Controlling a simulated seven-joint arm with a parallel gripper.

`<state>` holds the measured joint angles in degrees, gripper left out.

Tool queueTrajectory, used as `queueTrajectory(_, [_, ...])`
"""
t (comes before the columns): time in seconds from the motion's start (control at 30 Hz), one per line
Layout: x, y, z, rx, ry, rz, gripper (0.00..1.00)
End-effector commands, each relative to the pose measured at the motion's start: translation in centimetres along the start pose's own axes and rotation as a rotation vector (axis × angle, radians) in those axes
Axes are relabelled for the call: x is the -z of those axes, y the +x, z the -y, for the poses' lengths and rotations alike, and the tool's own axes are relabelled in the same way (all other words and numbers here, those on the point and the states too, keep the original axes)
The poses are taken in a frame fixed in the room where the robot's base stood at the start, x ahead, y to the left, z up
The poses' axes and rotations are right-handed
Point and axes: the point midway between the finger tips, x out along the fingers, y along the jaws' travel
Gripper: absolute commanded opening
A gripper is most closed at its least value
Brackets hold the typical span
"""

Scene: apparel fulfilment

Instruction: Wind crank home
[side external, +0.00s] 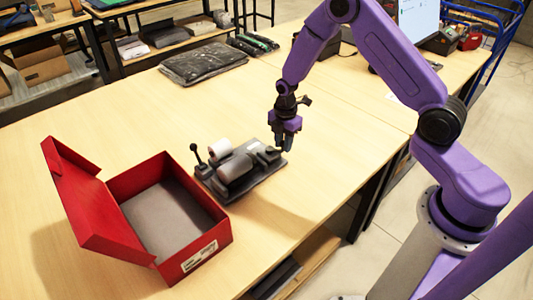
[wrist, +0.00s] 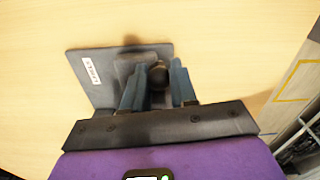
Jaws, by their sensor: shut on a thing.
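A dark device with a flat base plate (side external: 270,178) and two pale rollers (side external: 235,168) stands on the table. A black ball-topped lever (side external: 195,155) rises at its left end. My gripper (side external: 283,147) points down at the device's right end. In the wrist view, the fingers of my gripper (wrist: 156,78) are shut on a dark round crank knob (wrist: 158,72), above the dark base plate (wrist: 92,88) with a white label. The fingers hide much of the crank arm, and its angle is hard to tell.
An open red box (side external: 205,255) with its lid tipped back stands left of the device. A dark folded garment bag (side external: 203,63) lies farther back. A screen (side external: 418,20) stands at the back right. The table between device and bag is clear.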

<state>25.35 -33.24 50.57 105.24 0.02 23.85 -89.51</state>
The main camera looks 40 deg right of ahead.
Motion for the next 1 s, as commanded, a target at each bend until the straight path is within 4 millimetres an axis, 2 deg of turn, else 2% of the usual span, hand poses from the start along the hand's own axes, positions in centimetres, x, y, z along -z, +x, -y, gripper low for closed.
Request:
queueTrajectory(0.03, [-0.4, 0.3, 0.6, 0.022, 0.006, 0.001, 0.08])
queueTrajectory(0.37, [-1.2, 0.4, 0.1, 0.022, 0.006, 0.001, 0.08])
queueTrajectory(1.0, [-1.8, 0.1, -2.1, 0.011, 0.002, 0.000, 0.07])
